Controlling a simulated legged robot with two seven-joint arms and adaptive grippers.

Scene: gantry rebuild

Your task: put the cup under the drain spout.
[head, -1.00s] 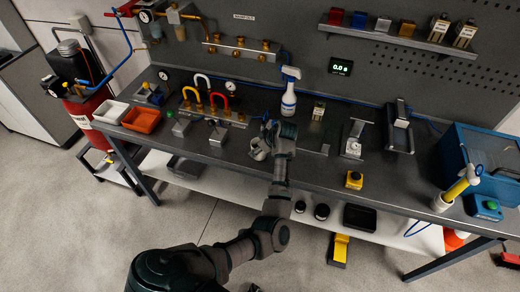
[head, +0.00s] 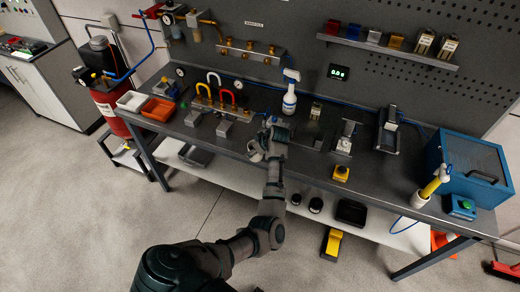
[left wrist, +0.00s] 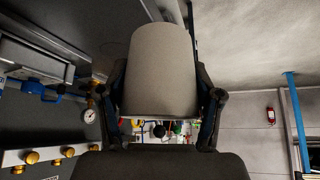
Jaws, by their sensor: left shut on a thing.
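My left gripper (head: 270,122) is shut on a pale grey cup (head: 255,150) at the front edge of the bench. In the left wrist view the cup (left wrist: 160,72) fills the middle, between the two dark fingers of the gripper (left wrist: 160,110). Its plain side faces the camera, and I cannot see into it. I cannot make out the drain spout with certainty in either view. My right gripper is not in view.
A red tank (head: 112,105) stands at the bench's left end.

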